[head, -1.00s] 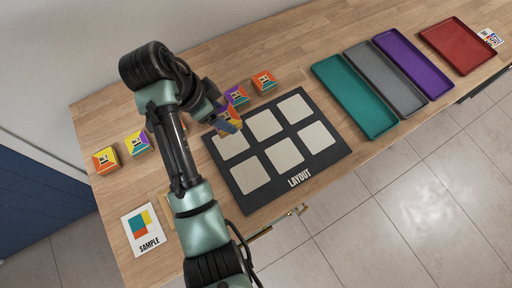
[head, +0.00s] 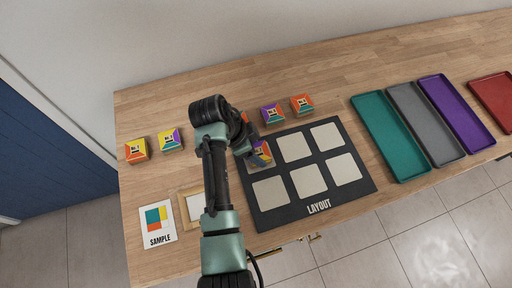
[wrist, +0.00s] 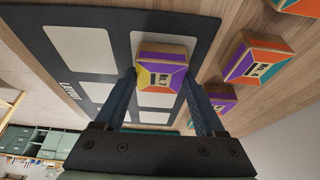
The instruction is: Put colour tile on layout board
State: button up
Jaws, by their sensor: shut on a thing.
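The layout board (head: 323,192) is a dark sheet with pale squares in two rows, lying flat on the wooden counter. My gripper (wrist: 160,82) is shut on a tile marked No. 7 (wrist: 162,66), with purple, yellow and orange faces; its fingers are on either side of it. In the head view the held tile (head: 262,155) is at the board's top-left square, partly hidden by my gripper. I cannot tell whether it touches the board. The other visible squares are bare. The sample card (head: 158,226) lies at the lower left.
Similar tiles stand behind the board, one purple-topped (head: 272,115) and one orange (head: 302,105). Two more are at the left, an orange one (head: 137,151) and a yellow one (head: 171,140). A small wooden frame (head: 185,213) lies beside the board. A teal tray (head: 390,137) is at the right.

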jog(key=shift+f, duration=0.15)
jog(key=o, duration=1.4)
jog(key=shift+c, duration=0.2)
jog(key=shift+r, duration=0.25)
jog(key=v, duration=1.2)
